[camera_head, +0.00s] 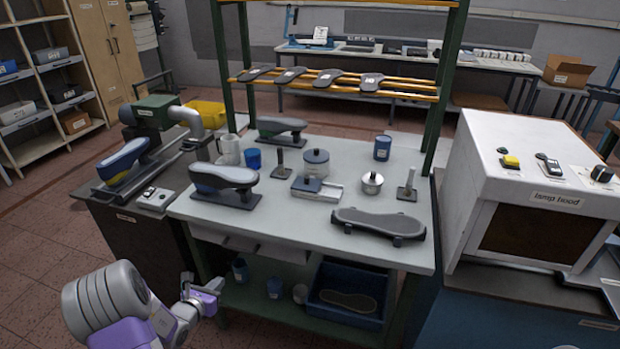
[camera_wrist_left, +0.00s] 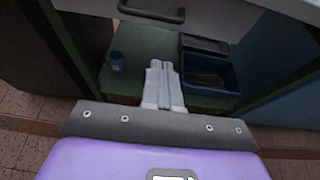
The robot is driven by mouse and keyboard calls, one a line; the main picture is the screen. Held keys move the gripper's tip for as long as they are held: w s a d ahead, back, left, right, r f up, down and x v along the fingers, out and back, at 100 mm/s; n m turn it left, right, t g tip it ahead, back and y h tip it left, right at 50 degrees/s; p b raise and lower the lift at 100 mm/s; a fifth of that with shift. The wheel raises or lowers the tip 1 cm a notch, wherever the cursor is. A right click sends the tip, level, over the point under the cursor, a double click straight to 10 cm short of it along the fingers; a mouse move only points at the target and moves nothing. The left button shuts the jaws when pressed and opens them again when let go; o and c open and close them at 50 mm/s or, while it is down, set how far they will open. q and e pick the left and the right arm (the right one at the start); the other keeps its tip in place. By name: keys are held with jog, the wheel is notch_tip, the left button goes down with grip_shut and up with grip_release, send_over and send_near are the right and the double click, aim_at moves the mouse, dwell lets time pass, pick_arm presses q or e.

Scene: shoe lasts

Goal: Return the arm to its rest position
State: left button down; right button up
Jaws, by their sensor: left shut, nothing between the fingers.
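My left arm comes in from the lower left of the head view. Its left gripper (camera_head: 216,285) is in front of the workbench's left front side, below the level of the top. The left wrist view shows the gripper (camera_wrist_left: 163,66) with its two fingers together and nothing between them. Behind the fingers in that view is the bench's lower shelf. My right gripper is not in view.
The workbench (camera_head: 290,222) carries shoe lasts, including a blue-topped one (camera_head: 222,176), and a dark sole plate (camera_head: 378,223). Its lower shelf holds a blue crate (camera_head: 348,312). A lamp hood (camera_head: 540,180) stands at right. Floor (camera_head: 45,240) is clear at left.

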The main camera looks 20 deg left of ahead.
pick_arm(q)
jog(key=s+d+f+m+g+h, duration=0.1)
jog(key=d+f+m+g+h, duration=0.2)
jog(key=d, duration=0.4)
jog(key=s+d+f+m+g+h, duration=0.25)
jog(key=d+f, duration=0.25)
jog(key=d, duration=0.3)
jog(key=s+d+f+m+g+p, duration=0.1)
jog(key=s+d+f+m+g, duration=0.1)
jog(key=d+m, duration=0.5)
jog(key=s+d+f+m+g, duration=0.3)
jog(key=s+d+m, duration=0.4)
jog(key=m, duration=0.5)
jog(key=s+d+f+m+g+p, duration=0.1)
jog(key=s+d+f+m+g, duration=0.1)
jog(key=s+d+m, duration=0.3)
jog(key=d+f+m, duration=0.1)
jog(key=d+m, duration=0.1)
jog(key=m, duration=0.2)
jog(key=shift+d+f+m+p, duration=0.35)
jog(key=shift+g, duration=0.25)
